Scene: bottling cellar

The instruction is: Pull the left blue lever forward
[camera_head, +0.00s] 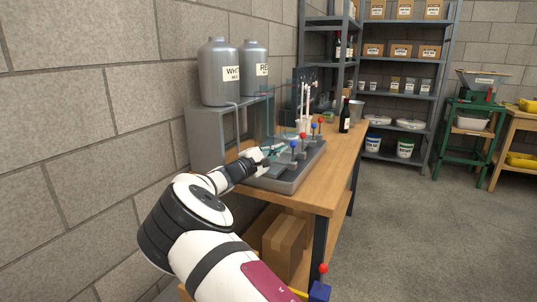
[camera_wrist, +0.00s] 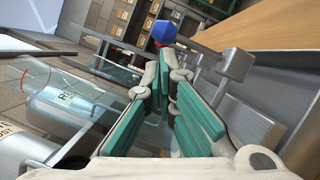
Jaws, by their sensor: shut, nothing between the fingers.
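The left blue lever has a round blue knob (camera_head: 293,144) and stands on the near part of a grey lever panel (camera_head: 290,178) on the wooden bench. A second blue knob (camera_head: 313,126) is farther along the panel, with red knobs (camera_head: 303,135) in the same row. My gripper (camera_head: 272,151) is just left of the near blue knob, low over the panel. In the wrist view my gripper (camera_wrist: 168,60), with teal pads, is shut and empty. A blue knob (camera_wrist: 163,32) shows just beyond its fingertips; I cannot tell whether they touch.
Clear glass or plastic panels (camera_head: 272,118) stand behind the panel. Two grey tanks (camera_head: 219,80) sit on a grey stand (camera_head: 205,135) against the wall. A dark bottle (camera_head: 345,118) stands farther along the bench (camera_head: 320,185).

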